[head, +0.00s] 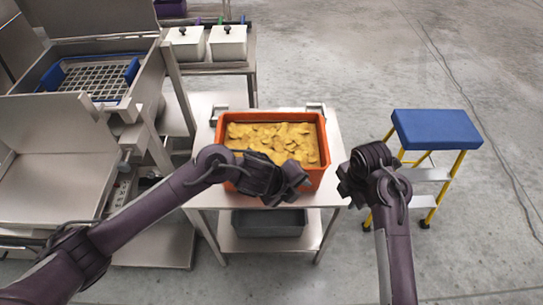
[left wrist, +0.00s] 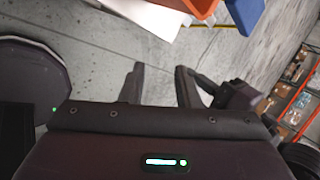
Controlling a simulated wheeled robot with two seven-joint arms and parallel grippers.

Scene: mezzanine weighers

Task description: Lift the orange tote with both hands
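The orange tote (head: 321,150) stands on a steel table and is filled with yellow, chip-like pieces. A corner of it also shows at the top of the left wrist view (left wrist: 203,6). My left gripper (head: 298,183) is in front of the tote's near side in the head view and hides part of that wall. In the left wrist view its two fingers (left wrist: 160,88) are apart with only floor between them. My right gripper (head: 346,185) is just right of the tote's near right corner, apart from it. Its finger gap is not clear.
The steel table (head: 222,199) has a grey bin (head: 269,223) on its lower shelf. A blue-topped yellow step stool (head: 437,129) stands to the right. Steel weighing equipment (head: 62,140) fills the left. White lidded containers (head: 228,43) stand behind. Floor at far right is clear.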

